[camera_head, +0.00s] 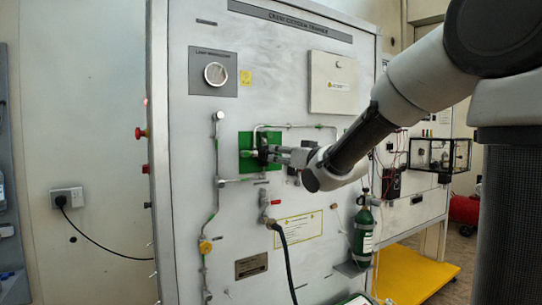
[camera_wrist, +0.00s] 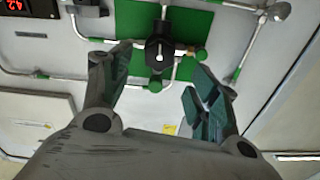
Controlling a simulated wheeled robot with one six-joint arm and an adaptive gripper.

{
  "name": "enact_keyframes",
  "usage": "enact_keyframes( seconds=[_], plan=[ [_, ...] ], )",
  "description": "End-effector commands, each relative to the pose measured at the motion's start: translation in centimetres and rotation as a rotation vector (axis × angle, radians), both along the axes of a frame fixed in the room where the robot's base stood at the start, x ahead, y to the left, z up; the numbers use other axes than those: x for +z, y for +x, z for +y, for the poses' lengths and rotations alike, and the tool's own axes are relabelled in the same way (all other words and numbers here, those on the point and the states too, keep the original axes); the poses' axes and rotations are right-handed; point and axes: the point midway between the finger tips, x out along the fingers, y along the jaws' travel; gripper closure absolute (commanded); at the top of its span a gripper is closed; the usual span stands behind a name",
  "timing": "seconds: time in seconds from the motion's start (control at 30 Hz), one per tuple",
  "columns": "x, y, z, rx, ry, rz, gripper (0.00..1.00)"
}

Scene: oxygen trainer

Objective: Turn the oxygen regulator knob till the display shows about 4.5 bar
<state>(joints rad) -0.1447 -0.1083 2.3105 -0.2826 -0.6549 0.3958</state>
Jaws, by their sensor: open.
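The black regulator knob (camera_wrist: 158,52) sits on a green plate (camera_wrist: 190,22) in the wrist view, with pipes running into it. In the head view the green plate (camera_head: 246,160) shows at the middle of the panel, and my gripper largely covers the knob. My gripper (camera_wrist: 160,62) is open, its two fingers either side of the knob in the picture. No touch on the knob is clear. In the head view my gripper (camera_head: 272,153) points left at the plate. A display (camera_wrist: 22,8) with red digits at the top left of the wrist view seems to read 4.2; it is partly cut off.
A green cylinder (camera_head: 364,232) hangs lower right. A black hose (camera_head: 287,262) runs down below the plate. A clear black-framed box (camera_head: 440,154) stands at right.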

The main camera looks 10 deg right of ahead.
Motion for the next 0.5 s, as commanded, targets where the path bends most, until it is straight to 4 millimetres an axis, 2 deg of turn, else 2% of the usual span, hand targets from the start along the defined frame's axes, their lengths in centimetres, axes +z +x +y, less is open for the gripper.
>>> enact_keyframes(
  seconds=[0.3,0.5],
  plan=[
    [-0.2,5.0,1.7,0.001,-0.001,0.004,0.39],
    [-0.1,6.5,2.1,-0.001,-0.001,0.003,0.39]
  ],
)
